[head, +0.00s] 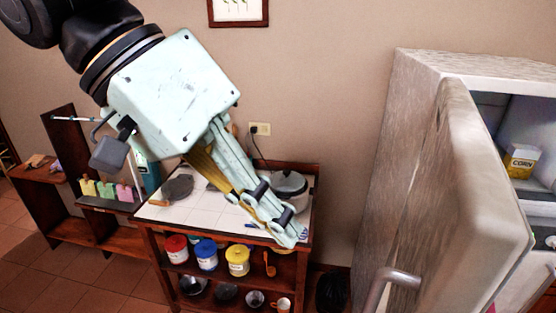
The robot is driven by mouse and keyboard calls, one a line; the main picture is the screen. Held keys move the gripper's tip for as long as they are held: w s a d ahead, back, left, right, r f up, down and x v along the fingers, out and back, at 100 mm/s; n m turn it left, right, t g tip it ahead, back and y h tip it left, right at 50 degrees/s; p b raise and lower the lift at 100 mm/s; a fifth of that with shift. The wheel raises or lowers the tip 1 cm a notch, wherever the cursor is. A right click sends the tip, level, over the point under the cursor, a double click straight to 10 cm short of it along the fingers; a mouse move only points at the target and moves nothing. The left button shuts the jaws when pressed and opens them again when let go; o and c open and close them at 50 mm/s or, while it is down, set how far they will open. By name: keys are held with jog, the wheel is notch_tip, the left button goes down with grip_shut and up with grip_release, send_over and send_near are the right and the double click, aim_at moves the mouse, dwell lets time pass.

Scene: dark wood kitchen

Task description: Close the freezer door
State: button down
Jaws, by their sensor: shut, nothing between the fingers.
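The freezer door (455,190) is a pale, worn panel with rounded corners. It stands open, swung out from the freezer cabinet (410,110) at the right of the head view. A grey bar handle (387,281) shows at the door's lower left. Inside the opening a yellow and white corn box (521,161) stands on a shelf. My gripper (291,240) is shut and empty, pointing down and to the right, left of the door and apart from it in the picture. The lower end of the door is cut off by the frame.
A wooden table with a white tiled top (165,211) stands behind my gripper, bearing a pot (290,187) and a dark pan (177,187). Red, blue and yellow (237,260) tins sit on its shelf. Bare wall (335,90) lies between gripper and cabinet.

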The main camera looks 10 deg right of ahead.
jog(key=shift+s+a+f+m, duration=0.2)
jog(key=shift+s+f+m, duration=0.1)
jog(key=shift+m, duration=0.3)
jog(key=shift+f, duration=0.1)
